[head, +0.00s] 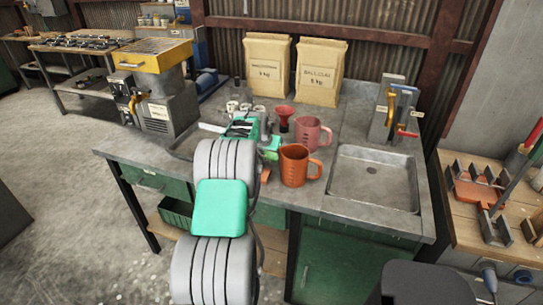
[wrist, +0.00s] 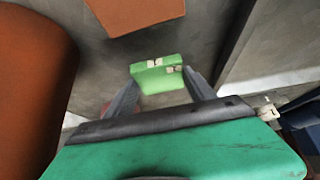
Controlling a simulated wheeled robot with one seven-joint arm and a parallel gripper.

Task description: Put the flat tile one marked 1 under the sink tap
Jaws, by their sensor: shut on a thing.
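My gripper (wrist: 158,88) is shut on a light green piece (wrist: 157,75) with small white marks, held between its two grey fingers. The marks are too small to read, so I cannot tell whether it is the tile marked 1. The light green piece also shows in the head view (head: 271,147), left of the mugs and partly hidden by my arm. An orange flat piece (wrist: 135,12) lies on the counter beyond the fingertips in the wrist view. The sink (head: 374,182) is at the right, and its basin looks empty. The tap (head: 402,108), with a red handle, stands behind it.
An orange mug (head: 296,168) stands between my gripper and the sink, with a pink mug (head: 307,133) behind it. A red funnel-like object (head: 284,117) stands farther back. Two paper sacks (head: 318,72) stand at the wall.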

